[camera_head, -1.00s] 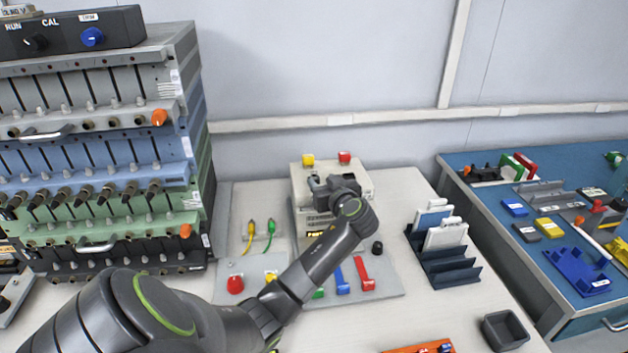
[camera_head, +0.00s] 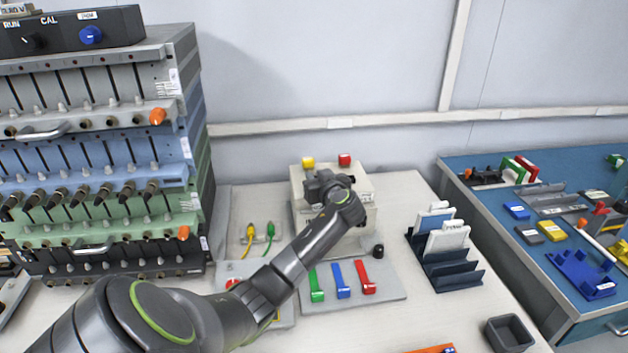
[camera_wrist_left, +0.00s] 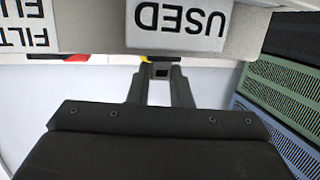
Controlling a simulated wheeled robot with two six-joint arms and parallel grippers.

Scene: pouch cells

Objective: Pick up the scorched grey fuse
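My left gripper (camera_head: 322,184) is in front of the upper part of the beige box (camera_head: 357,187). In the left wrist view its two fingers (camera_wrist_left: 160,72) stand a gap apart. A small dark piece with a lighter grey middle (camera_wrist_left: 160,71) shows between the fingertips; it may be the scorched grey fuse, but it is too small to be sure. I cannot tell whether the fingers touch it. No fuse can be made out in the head view, where my gripper hides part of the box. My right gripper is not in view.
A white block marked USED (camera_wrist_left: 180,25) is close above the fingertips. Green, blue and red levers (camera_head: 341,281) and a black knob (camera_head: 378,251) stand before the box. A slotted rack (camera_head: 445,262) and grey bin (camera_head: 507,333) are right; tall stacked units (camera_head: 100,170) are left.

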